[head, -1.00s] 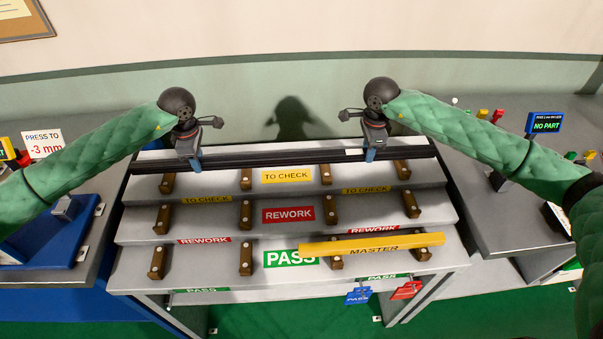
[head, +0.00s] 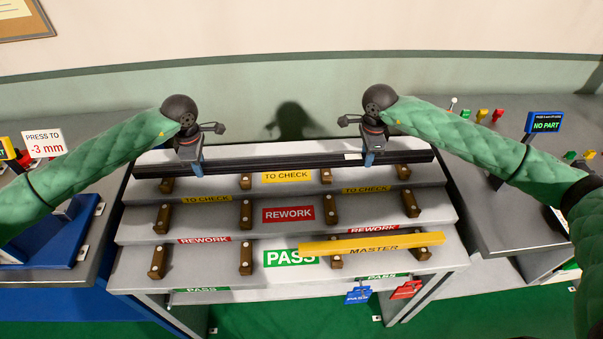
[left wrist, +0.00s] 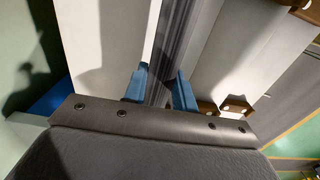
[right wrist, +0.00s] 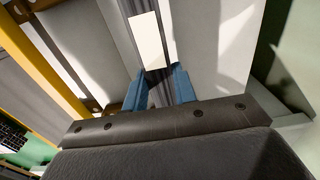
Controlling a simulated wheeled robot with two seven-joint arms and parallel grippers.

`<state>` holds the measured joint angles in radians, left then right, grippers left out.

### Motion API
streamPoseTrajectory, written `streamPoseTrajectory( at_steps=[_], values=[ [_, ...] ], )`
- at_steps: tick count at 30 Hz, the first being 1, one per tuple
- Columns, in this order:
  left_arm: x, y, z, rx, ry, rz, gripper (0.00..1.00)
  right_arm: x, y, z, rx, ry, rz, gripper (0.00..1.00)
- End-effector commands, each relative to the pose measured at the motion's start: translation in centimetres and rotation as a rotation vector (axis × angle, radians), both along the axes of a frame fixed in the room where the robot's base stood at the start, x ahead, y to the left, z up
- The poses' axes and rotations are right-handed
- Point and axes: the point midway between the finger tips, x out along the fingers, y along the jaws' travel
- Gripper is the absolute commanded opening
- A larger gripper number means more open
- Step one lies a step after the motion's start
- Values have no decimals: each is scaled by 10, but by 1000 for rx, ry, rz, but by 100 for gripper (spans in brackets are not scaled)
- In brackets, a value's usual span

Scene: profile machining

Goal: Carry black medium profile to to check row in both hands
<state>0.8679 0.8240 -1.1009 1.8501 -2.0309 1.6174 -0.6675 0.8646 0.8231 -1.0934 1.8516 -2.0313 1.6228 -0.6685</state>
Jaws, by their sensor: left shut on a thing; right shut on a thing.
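The black profile (head: 270,162) is a long dark bar lying left to right in the head view, over the top TO CHECK row (head: 287,177) of the stepped rack. My left gripper (head: 197,166) is shut on it near its left part, and my right gripper (head: 369,158) is shut on it right of its middle. The blue fingers straddle the profile in the left wrist view (left wrist: 160,90) and in the right wrist view (right wrist: 160,85). A white label (head: 353,156) sits on the profile beside the right gripper. Whether the profile touches the pegs is unclear.
Brown pegs (head: 246,181) stand on each step. The REWORK row (head: 288,214) below is empty. A yellow MASTER bar (head: 372,244) lies on the PASS row (head: 283,258). Grey benches flank the rack, with a NO PART display (head: 545,122) at right.

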Motion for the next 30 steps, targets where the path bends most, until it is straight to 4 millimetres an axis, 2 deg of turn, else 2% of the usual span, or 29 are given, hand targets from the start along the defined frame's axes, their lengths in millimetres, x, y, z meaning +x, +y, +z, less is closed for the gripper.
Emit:
streamPoseTrajectory(
  at_steps=[11, 12, 15, 16, 22, 23, 24, 26, 30],
  values=[
    [0, 0, -13, -1, -1, 0, 0, 0, 0, -13, 0, -1, 0, 0],
    [1, 0, -13, -1, -1, 0, 29, 0, 0, -13, 0, -1, 0, 0],
    [0, 0, -13, -1, -1, 0, 49, 0, 0, -13, 0, -1, 0, 0],
    [0, 0, -13, -1, -1, 0, 53, 0, 0, -13, 0, -1, 0, 0],
    [0, 0, -14, 0, 0, 0, 53, 0, 0, -13, 0, -1, 0, 0],
    [0, 0, -14, 0, 0, 0, 53, 0, 0, -14, 0, 0, 0, 33],
    [0, 0, -14, 0, 1, 0, 53, 0, 0, -14, 0, 0, 0, 41],
    [0, 0, -14, 0, 0, 0, 53, 0, 0, -14, 0, 0, 0, 53],
    [0, 0, -14, 0, 0, 0, 53, 0, 0, -14, 0, 0, 0, 53]
  ],
)
